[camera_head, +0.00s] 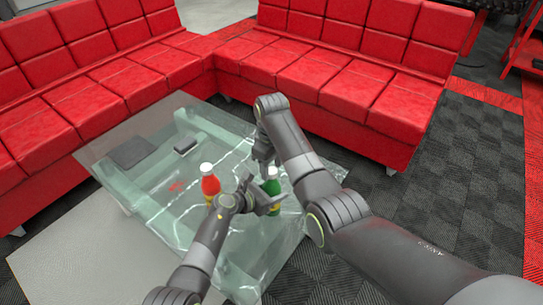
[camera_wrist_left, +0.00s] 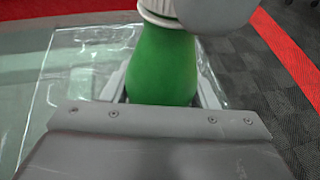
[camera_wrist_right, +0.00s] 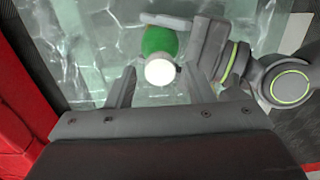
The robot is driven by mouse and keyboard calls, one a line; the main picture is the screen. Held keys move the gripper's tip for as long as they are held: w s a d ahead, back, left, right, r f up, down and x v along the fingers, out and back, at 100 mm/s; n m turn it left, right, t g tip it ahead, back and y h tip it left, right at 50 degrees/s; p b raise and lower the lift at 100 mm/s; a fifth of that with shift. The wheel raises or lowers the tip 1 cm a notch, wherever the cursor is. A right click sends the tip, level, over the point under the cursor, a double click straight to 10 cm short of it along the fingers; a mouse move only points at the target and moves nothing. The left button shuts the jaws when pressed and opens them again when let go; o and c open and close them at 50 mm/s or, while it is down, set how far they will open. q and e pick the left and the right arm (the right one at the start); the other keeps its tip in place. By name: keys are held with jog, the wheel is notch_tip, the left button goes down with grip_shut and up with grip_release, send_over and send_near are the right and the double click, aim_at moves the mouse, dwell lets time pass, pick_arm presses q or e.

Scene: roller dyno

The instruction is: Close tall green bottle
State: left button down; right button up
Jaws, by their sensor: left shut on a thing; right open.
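The tall green bottle (camera_head: 273,187) stands upright near the right edge of the glass table, with a white top. My left gripper (camera_head: 264,204) is shut around its body. In the left wrist view the green bottle (camera_wrist_left: 163,62) rises beyond the gripper, with a white ribbed ring at its upper end. In the right wrist view the white cap (camera_wrist_right: 160,72) sits at the top of the bottle; I cannot tell how tightly it is seated. My right gripper (camera_wrist_right: 160,88) is open above the bottle, its fingers on either side of the cap, apart from it.
A red bottle (camera_head: 210,184) with a white cap stands left of the green one on the glass table (camera_head: 150,185). A dark flat pad (camera_head: 131,152) and a small dark box (camera_head: 185,145) lie farther back. Red sofas (camera_head: 330,80) border the table behind.

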jog(key=shift+f, duration=0.3)
jog(key=c, duration=1)
jog(key=shift+m, duration=1)
jog(key=o, duration=1.1)
notch_tip(320, 180, up, 8)
jog(key=shift+f, duration=0.25)
